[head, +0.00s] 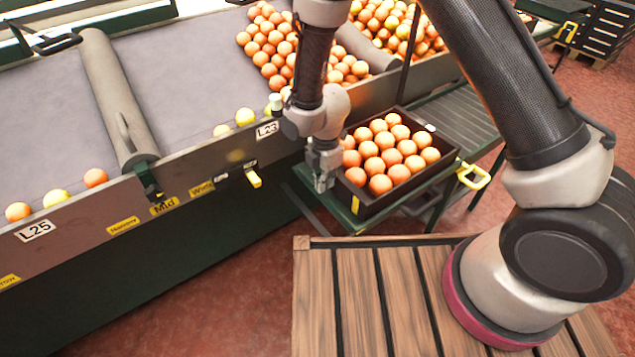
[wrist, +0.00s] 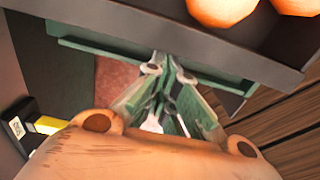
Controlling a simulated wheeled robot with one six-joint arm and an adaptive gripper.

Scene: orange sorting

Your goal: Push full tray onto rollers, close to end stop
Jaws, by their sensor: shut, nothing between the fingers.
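A dark tray (head: 412,187) full of oranges (head: 385,155) sits on a green-edged stand beside the sorting table. Behind it and to its right lies a grey slatted roller track (head: 458,118). My gripper (head: 322,184) is shut and empty, pointing down just off the tray's left side. In the wrist view the shut fingers (wrist: 166,68) point at the tray's dark wall (wrist: 215,42), with oranges at the top right. I cannot tell whether the fingertips touch the wall. I cannot make out the end stop.
The sloped sorting table (head: 190,85) with loose fruit and labels is on the left. A yellow handle (head: 473,176) sticks out right of the tray. A wooden slatted deck (head: 380,300) carries my arm in front. Dark crates (head: 600,35) stand at the far right.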

